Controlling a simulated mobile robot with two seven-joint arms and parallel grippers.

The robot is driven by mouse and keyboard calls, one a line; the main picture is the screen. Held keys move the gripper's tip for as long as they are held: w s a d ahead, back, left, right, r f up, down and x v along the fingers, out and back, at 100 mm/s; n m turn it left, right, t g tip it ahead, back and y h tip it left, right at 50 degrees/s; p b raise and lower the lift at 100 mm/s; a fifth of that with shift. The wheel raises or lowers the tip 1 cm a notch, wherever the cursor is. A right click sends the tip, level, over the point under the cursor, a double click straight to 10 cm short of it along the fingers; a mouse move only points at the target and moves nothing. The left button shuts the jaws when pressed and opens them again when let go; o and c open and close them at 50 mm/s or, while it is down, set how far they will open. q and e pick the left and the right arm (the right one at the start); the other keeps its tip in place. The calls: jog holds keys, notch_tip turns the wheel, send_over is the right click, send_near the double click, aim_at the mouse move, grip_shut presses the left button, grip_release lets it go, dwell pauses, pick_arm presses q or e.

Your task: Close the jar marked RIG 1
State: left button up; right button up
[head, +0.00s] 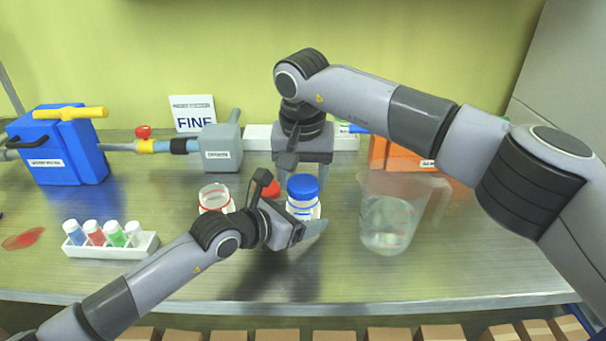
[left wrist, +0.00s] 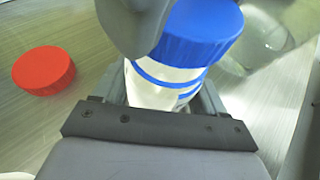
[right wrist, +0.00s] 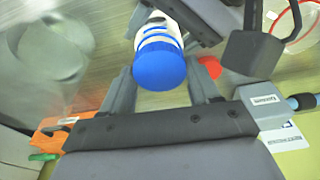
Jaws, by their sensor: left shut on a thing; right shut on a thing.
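A white jar with blue stripes (head: 301,213) stands upright with a blue cap (head: 303,187) on its mouth; I cannot read a rig mark on it. My left gripper (head: 312,228) is shut on the jar's body, which also shows in the left wrist view (left wrist: 160,88). My right gripper (right wrist: 162,82) comes down from above and is shut on the blue cap, between its fingers in the right wrist view (right wrist: 159,68). Whether the cap is seated fully is hard to tell. An open clear jar with a red rim (head: 214,197) stands to the left. A red lid (left wrist: 43,71) lies on the bench beside the held jar.
A clear measuring jug (head: 388,222) stands close on the right. A white rack of colour-marked tubes (head: 112,251) is at front left. A blue valve box (head: 60,150), a grey box (head: 221,148), a FINE sign (head: 193,114) and an orange box (head: 393,154) line the back.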

jog(key=shift+f, duration=0.6)
pick_arm(q)
grip_shut()
pick_arm(e)
jog(key=m+h, duration=0.1)
jog(key=m, duration=0.5)
jog(key=shift+a+m, duration=0.15)
jog(key=shift+m, duration=0.15)
jog(key=m, duration=0.3)
jog(key=m+g, duration=0.1)
jog(key=m, duration=0.2)
jog(key=shift+w+m+h, duration=0.1)
jog(key=shift+m+h, duration=0.2)
jog(key=o, duration=1)
